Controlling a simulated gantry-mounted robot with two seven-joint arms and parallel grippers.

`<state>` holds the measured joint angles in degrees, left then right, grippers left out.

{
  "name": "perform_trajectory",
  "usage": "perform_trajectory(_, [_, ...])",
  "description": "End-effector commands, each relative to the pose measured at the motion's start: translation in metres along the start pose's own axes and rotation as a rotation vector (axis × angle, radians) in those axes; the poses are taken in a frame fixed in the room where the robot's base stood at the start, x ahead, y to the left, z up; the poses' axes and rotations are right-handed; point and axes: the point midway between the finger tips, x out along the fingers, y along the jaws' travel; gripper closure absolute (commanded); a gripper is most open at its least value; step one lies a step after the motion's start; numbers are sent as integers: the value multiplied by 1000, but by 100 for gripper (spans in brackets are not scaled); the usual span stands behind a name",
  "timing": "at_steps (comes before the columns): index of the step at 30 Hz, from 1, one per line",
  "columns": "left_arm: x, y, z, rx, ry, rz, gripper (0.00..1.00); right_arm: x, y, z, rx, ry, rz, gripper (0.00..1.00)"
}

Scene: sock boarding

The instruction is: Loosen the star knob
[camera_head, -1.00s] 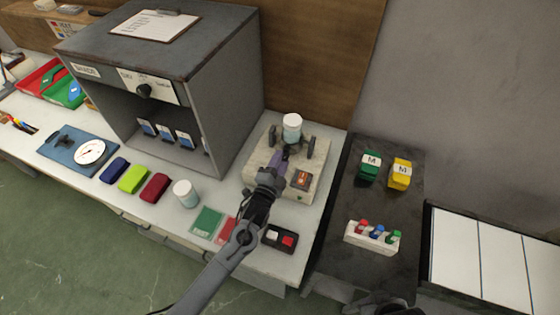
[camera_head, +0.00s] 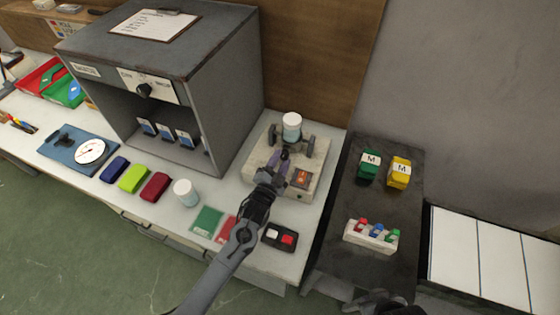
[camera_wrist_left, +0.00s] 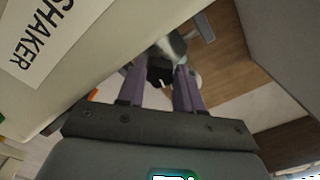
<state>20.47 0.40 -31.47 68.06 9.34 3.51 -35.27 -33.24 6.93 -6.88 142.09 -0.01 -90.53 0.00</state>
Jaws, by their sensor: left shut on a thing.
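The shaker (camera_head: 257,160) is a beige box on the right part of the bench, with dark clamp posts and a white-capped jar (camera_head: 291,127) on top. The star knob (camera_head: 284,154) is a small black knob low at the front of the clamp. My left gripper (camera_head: 279,164) reaches it from the front, with purple fingers shut on it. In the left wrist view the black star knob (camera_wrist_left: 160,76) sits between the two fingers and is partly hidden. My right gripper (camera_head: 375,303) shows only as a dark part at the bottom edge; its jaws are unclear.
A grey cabinet (camera_head: 225,75) stands left of the shaker. A second jar (camera_head: 186,193), coloured blocks (camera_head: 133,179) and a red-and-white button box (camera_head: 280,237) lie on the bench. A dark side table (camera_head: 380,200) on the right holds green and yellow weights and a small rack.

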Motion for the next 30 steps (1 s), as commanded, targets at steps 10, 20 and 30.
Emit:
perform_trajectory(10, [0, 0, 0, 1, 1, 0, 40, 0, 0, 0, 1, 0, -1, 100])
perform_trajectory(20, [-8, 0, 0, 1, -1, 1, 40, -2, 0, -1, 2, 0, -1, 100])
perform_trajectory(30, [-62, 0, 0, 2, -1, 2, 40, -12, 0, -4, 1, 0, -1, 100])
